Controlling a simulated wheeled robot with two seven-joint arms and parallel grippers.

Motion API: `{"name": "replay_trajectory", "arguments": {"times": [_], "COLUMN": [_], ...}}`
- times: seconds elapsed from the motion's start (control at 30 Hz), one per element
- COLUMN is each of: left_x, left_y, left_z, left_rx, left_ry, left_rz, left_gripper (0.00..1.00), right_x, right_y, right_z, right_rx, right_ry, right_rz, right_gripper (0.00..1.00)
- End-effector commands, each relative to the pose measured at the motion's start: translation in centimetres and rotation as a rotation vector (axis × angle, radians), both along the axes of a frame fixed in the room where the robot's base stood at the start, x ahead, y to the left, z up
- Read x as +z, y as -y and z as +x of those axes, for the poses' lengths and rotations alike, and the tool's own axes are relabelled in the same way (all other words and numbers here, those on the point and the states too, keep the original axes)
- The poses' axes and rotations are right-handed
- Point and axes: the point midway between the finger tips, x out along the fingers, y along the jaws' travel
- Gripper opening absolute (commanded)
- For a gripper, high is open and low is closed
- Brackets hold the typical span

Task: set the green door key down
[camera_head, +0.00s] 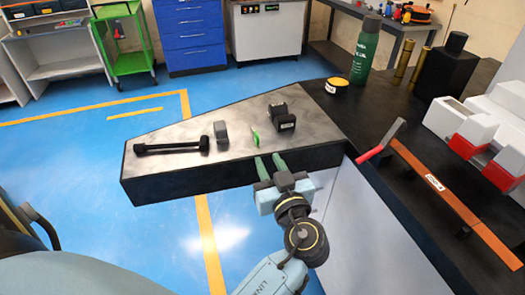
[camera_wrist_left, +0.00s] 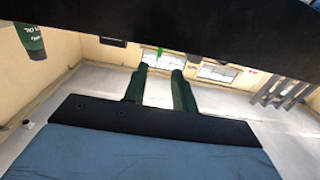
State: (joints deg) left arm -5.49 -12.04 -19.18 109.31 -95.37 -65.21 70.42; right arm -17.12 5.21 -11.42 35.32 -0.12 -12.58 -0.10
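The green door key (camera_head: 255,138) appears as a small, slim green piece on the grey metal plate, close to its front edge and left of a black block. My left gripper (camera_head: 269,160) is at the plate's front edge, just in front of the key. Its two dark green fingers stand apart with a gap between them. In the left wrist view, the fingers of my left gripper (camera_wrist_left: 160,72) are also apart. A small bit of green shows beyond the tips, by a dark band; I cannot tell whether it is the key. My right gripper is not in view.
The metal plate (camera_head: 180,150) carries a black handled tool (camera_head: 170,147), a grey block (camera_head: 221,134) and the black block (camera_head: 282,117). To the right, a dark bench holds a green bottle (camera_head: 365,50), an orange bar (camera_head: 445,197) and a red-handled lever (camera_head: 380,142).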

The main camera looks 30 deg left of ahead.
Motion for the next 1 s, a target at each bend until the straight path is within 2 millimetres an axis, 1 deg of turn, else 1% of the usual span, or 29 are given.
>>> {"name": "replay_trajectory", "arguments": {"times": [0.03, 0.1, 0.2, 0.3, 0.53, 0.57, 0.63, 0.67, 0.73, 0.77, 0.8, 0.87, 0.9, 0.97, 1.0], "left_x": [-0.1, -0.1, 0.0, 0.0, 0.0, -0.2, -1.5, -2.5, -6.4, -8.7, -12.2, -18.0, -22.1, -27.9, -31.6], "left_y": [0.7, 1.5, 2.3, 2.7, 2.8, 2.8, 3.2, 3.4, 4.2, 4.6, 5.2, 6.0, 6.3, 6.6, 6.6], "left_z": [-0.7, -1.3, -2.0, -2.3, -2.4, -2.3, -2.0, -1.7, -1.0, -0.8, -0.7, -1.2, -2.1, -4.2, -6.0], "left_rx": [-0.001, -0.001, -0.001, 0.0, 0.0, -0.004, -0.03, -0.05, -0.126, -0.168, -0.23, -0.333, -0.404, -0.504, -0.567], "left_ry": [-0.001, -0.001, 0.001, 0.002, 0.0, -0.006, -0.05, -0.083, -0.204, -0.272, -0.371, -0.534, -0.643, -0.796, -0.889], "left_rz": [-0.003, -0.002, -0.001, -0.001, 0.0, 0.001, 0.008, 0.011, 0.027, 0.032, 0.037, 0.042, 0.039, 0.023, 0.004], "left_gripper": [0.27, 0.27, 0.27, 0.27, 0.27, 0.27, 0.27, 0.27, 0.27, 0.27, 0.27, 0.27, 0.27, 0.27, 0.27], "right_x": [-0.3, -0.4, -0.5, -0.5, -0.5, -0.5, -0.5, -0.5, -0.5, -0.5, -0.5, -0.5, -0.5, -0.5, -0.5], "right_y": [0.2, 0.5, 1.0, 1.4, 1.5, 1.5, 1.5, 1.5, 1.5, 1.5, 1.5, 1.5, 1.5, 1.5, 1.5], "right_z": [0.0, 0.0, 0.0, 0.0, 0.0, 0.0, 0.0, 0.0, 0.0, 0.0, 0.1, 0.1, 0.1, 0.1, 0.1], "right_rx": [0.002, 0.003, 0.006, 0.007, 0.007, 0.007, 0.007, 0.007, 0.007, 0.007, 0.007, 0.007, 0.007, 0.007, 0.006], "right_ry": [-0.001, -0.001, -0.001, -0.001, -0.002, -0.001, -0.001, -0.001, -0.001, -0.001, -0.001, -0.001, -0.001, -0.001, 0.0], "right_rz": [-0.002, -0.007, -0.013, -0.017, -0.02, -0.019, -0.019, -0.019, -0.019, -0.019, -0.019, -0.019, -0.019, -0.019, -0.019], "right_gripper": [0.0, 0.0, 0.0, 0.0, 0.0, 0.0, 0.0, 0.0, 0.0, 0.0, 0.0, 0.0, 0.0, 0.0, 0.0]}}
